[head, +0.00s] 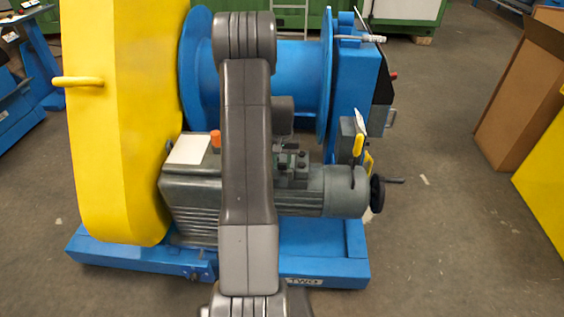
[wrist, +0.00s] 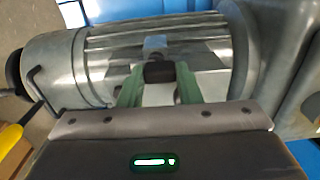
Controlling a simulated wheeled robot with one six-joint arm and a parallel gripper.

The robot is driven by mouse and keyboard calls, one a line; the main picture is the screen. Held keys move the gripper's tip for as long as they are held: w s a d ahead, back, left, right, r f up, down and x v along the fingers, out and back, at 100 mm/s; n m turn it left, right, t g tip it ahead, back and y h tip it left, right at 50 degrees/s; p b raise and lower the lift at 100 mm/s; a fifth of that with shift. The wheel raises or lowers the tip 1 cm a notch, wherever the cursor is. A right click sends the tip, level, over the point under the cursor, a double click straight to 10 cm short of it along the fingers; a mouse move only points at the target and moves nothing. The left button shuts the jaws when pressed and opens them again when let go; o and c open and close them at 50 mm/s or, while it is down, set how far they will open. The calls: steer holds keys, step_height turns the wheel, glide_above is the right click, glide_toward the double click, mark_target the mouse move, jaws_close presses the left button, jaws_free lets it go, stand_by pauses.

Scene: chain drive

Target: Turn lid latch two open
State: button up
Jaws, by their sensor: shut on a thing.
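My gripper (wrist: 159,84) shows in the wrist view with its two green fingers on either side of a small dark knob (wrist: 158,72), closed on it. The knob looks like the lid latch, and I cannot read a label on it. It sits over the grey finned motor body (wrist: 105,60). Whether the latch is turned cannot be told. In the head view the motor (head: 335,192) lies on the blue base, and my arm hides its middle. A plate marked TWO (head: 305,282) is on the base's front.
A yellow guard (head: 115,130) stands left of the motor and a blue drum (head: 300,80) behind it. A handwheel (head: 378,192) and yellow-handled parts (head: 357,146) are at the motor's right end.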

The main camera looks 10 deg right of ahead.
mark_target(282, 163)
steer(key=o, duration=1)
steer(key=shift+r, duration=0.1)
step_height(282, 163, up, 14)
steer(key=shift+f+p, duration=0.15)
steer(key=shift+p, duration=0.9)
steer(key=shift+f, duration=0.1)
step_height(282, 163, down, 14)
steer(key=shift+r+b, duration=0.1)
steer(key=shift+b, duration=1)
steer(key=shift+r, duration=0.15)
